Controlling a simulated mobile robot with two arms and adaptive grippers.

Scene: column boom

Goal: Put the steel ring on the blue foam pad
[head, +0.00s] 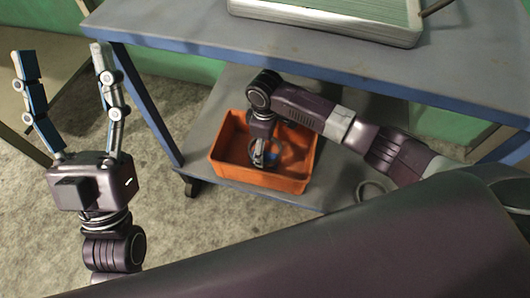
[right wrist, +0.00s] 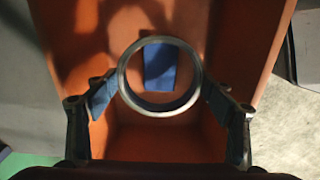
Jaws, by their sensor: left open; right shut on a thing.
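The steel ring (right wrist: 161,108) is a plain grey hoop, held level between the two fingers of my right gripper (right wrist: 160,86) in the right wrist view. The blue foam pad (right wrist: 159,68) shows through the ring's opening, below it on the floor of the orange crate. Some height seems to remain between ring and pad; the exact gap is hard to tell. In the head view my right gripper (head: 265,156) reaches down into the crate and partly hides the ring and pad. My left gripper (head: 61,58) is raised, open and empty at the left.
The orange crate (head: 250,180) stands on the lower shelf (head: 330,183) of a blue-framed table, its walls around my right gripper. The upper tabletop (head: 200,38) overhangs it and carries a metal tray (head: 370,35). A grey round thing (head: 372,191) lies right of the crate.

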